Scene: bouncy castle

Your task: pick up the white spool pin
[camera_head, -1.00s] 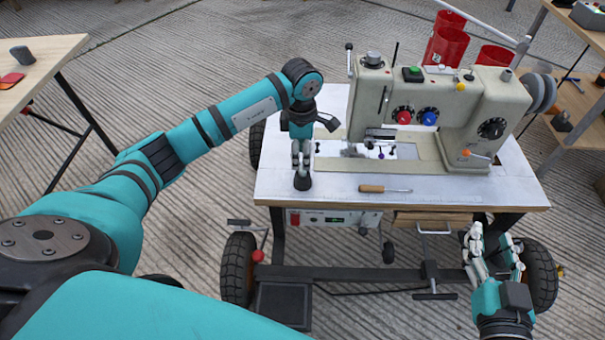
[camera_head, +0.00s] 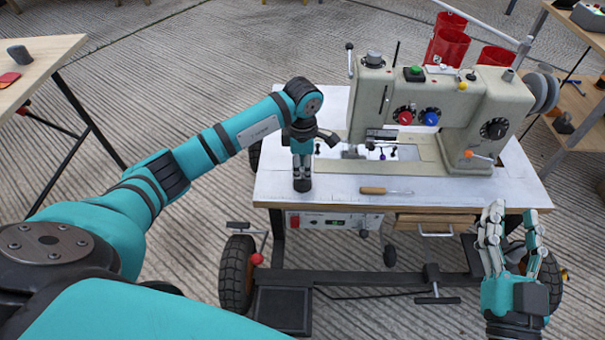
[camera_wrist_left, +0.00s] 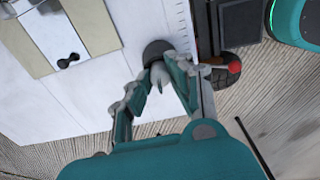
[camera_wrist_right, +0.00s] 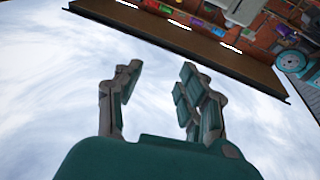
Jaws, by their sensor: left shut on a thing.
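The white spool pin (camera_wrist_left: 158,76) shows in the left wrist view as a pale tapered piece with a dark round base (camera_wrist_left: 156,50), near the front edge of the white table top. My left gripper (camera_wrist_left: 162,68) points down and is shut on it; the fingers hide part of its sides. In the head view my left gripper (camera_head: 302,178) is low at the table's front left, with the dark base just beneath. I cannot tell whether the base touches the table. My right gripper (camera_head: 513,215) is open and empty, off the table's front right corner.
A beige sewing machine (camera_head: 450,100) stands on the table (camera_head: 330,188) behind and right of my left gripper. A wooden-handled tool (camera_head: 374,190) lies near the front edge. Red bins (camera_head: 446,48) stand behind. A wooden table (camera_head: 42,65) is at far left.

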